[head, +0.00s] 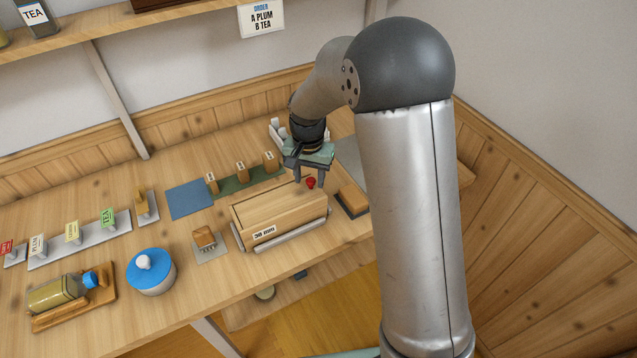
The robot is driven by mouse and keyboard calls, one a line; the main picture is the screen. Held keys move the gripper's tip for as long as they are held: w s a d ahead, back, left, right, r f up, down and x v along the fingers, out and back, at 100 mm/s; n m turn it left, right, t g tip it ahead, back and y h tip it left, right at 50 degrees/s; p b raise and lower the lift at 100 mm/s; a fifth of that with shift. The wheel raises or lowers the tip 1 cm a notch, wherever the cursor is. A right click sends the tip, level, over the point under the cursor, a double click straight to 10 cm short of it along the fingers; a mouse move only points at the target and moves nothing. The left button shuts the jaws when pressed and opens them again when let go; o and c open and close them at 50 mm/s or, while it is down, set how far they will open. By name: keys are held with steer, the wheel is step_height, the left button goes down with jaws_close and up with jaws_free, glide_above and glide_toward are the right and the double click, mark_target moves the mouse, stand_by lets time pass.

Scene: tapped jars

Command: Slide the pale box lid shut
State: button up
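The pale wooden box (290,227) stands on the bench in the middle of the head view, with a small printed label (264,233) on its front. Its pale lid (268,204) lies along the top; from this angle I cannot tell how wide any gap is. A red knob (311,183) shows at the right part of the top. My gripper (311,183) points down over that end, fingers apart on either side of the knob in the picture. I cannot tell whether they touch it.
Low rails (291,236) run along the box's front. A dark-edged wooden block (353,202) sits close at its right. A small stamp-like block (204,237) and a blue-lidded pot (151,272) stand left. A blue mat (189,199) lies behind left, beside several wooden blocks on a green strip (240,183).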

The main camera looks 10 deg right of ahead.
steer(key=shift+r, duration=0.15)
steer(key=shift+r+p, duration=2.15)
steer(key=shift+r, duration=1.3)
step_height(320, 180, up, 17)
steer(key=b, duration=0.2)
steer(key=s+d+f+n, duration=0.1)
steer(key=s+d+f, duration=0.2)
steer(key=s, duration=0.6)
steer(key=s+d+f+n, duration=0.2)
steer(key=s+d+f, duration=0.1)
steer(key=s, duration=0.6)
steer(key=s+d+f+n, duration=0.1)
steer(key=s+d+f, duration=0.2)
steer(key=s, duration=0.6)
step_height(320, 180, down, 2)
steer(key=shift+s+d+f+n+t, duration=0.1)
steer(key=shift+s+d+n+t, duration=0.05)
steer(key=shift+d+n+t, duration=0.25)
